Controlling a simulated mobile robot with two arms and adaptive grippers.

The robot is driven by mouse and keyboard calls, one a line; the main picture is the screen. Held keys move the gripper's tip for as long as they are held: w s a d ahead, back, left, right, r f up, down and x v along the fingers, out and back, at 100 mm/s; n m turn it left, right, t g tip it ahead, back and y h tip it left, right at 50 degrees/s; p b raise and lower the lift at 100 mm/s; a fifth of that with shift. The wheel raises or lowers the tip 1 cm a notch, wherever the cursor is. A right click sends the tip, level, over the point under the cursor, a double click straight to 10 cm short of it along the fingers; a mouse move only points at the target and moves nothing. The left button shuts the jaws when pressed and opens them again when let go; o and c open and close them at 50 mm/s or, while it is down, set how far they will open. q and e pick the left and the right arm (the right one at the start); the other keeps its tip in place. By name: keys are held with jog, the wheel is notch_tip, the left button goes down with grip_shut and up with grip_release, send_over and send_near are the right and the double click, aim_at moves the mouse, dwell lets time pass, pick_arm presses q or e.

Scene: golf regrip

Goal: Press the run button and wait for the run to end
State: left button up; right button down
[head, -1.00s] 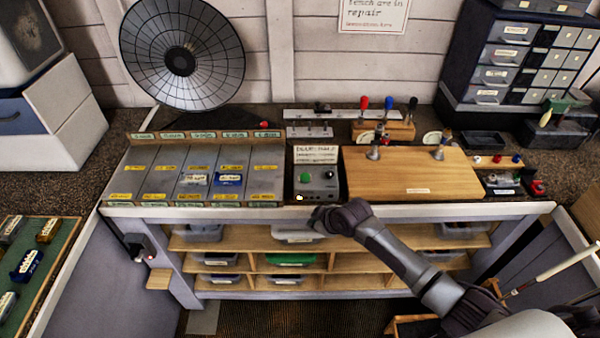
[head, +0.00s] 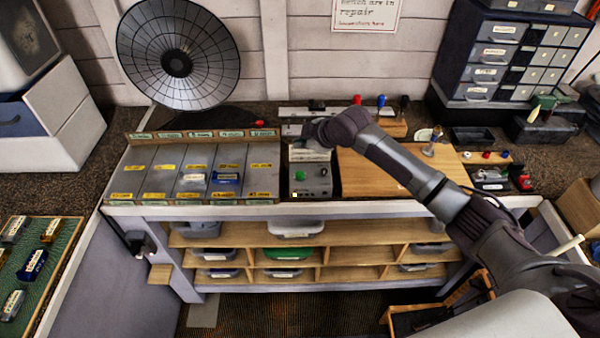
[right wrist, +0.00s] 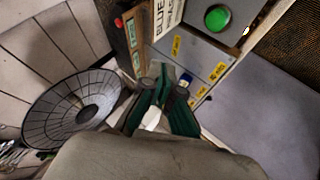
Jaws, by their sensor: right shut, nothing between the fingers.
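A grey control box (head: 311,184) stands on the bench between the sloped compartment tray and the wooden board. It carries a round green button (head: 299,176), a dark knob and a small pale light at its lower left. The green button (right wrist: 218,18) also shows at the top of the right wrist view. My right gripper (right wrist: 166,88) is shut and empty, clear of the button. In the head view my right arm reaches over the wooden board, its end above the back of the box, partly covering the sign there. My left gripper is not in view.
The compartment tray (head: 262,170) left of the box holds a white and a blue labelled block. The wooden board (head: 375,181) lies to the right. A dish-shaped fan (head: 180,55) stands back left, and drawers (head: 490,65) back right.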

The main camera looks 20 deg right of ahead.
jog(key=shift+w+f, duration=0.1)
jog(key=shift+f, duration=0.05)
jog(key=b, duration=0.6)
send_over(301, 175)
notch_tip(301, 175, down, 7)
jog(key=shift+w+f, duration=0.1)
jog(key=shift+f, duration=0.05)
jog(key=shift+f+b, duration=0.55)
jog(key=shift+f, duration=0.1)
jog(key=shift+f, duration=0.1)
dwell(0.5)
jog(key=shift+f, duration=0.35)
jog(key=shift+f+b, duration=0.45)
jog(key=shift+f, duration=0.1)
dwell(0.6)
jog(key=shift+r+p, duration=0.85)
jog(key=shift+r, duration=0.15)
